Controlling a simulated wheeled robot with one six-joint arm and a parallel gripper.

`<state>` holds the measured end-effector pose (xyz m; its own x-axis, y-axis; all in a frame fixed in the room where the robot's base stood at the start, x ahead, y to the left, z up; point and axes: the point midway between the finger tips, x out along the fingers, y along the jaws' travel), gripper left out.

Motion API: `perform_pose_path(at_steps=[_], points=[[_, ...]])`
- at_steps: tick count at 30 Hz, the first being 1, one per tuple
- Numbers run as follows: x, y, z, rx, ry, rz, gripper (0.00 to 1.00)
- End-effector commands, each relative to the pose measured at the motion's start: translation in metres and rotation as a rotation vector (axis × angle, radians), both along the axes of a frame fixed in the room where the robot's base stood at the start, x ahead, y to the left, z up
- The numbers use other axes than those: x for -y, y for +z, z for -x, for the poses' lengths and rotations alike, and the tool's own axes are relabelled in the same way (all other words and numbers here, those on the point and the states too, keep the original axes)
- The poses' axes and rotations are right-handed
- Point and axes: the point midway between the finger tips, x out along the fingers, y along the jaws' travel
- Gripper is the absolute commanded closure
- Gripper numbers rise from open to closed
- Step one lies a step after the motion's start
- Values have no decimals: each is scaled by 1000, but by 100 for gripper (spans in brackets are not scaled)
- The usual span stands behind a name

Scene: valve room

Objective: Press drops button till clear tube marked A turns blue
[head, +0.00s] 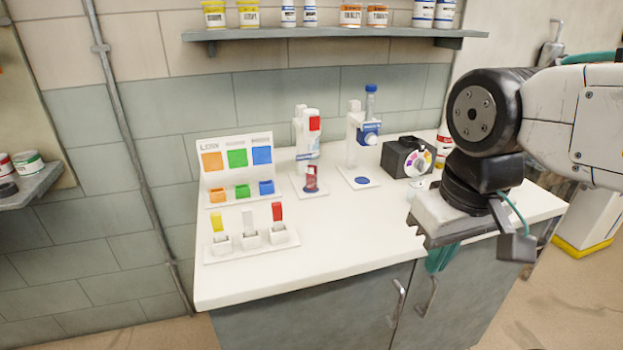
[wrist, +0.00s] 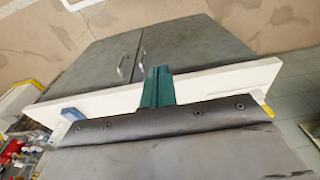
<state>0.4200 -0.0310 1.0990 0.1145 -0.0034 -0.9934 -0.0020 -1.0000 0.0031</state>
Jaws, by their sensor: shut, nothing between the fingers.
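On the white counter stand two dispenser-like devices. The left one (head: 307,135) has a red part at its top and a small dark red vessel (head: 311,178) on its base. The right one (head: 362,130) has blue parts and a blue spot on its base plate. I cannot tell which part is the drops button, and no tube marked A is readable. My gripper (head: 437,266) points down at the counter's front edge, well apart from the devices. In the wrist view its teal fingers (wrist: 157,82) are together and empty.
A white rack (head: 251,241) holds yellow, whitish and red-topped pieces. Behind it stands a colour board (head: 236,163) with orange, green and blue squares. A black box with a colour dial (head: 408,157) is at right. A shelf (head: 335,33) holds jars. The counter's (head: 345,232) front middle is clear.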

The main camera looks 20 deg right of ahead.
Motion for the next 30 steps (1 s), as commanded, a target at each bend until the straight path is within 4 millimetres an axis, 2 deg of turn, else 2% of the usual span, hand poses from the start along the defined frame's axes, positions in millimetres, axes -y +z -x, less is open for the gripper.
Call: perform_pose_path(at_steps=[24, 28, 30], points=[[1, -4, -2, -20, -7, 0, 100], [0, -10, -12, -72, -25, -19, 100], [-7, -13, -26, -86, -50, -66, 100]])
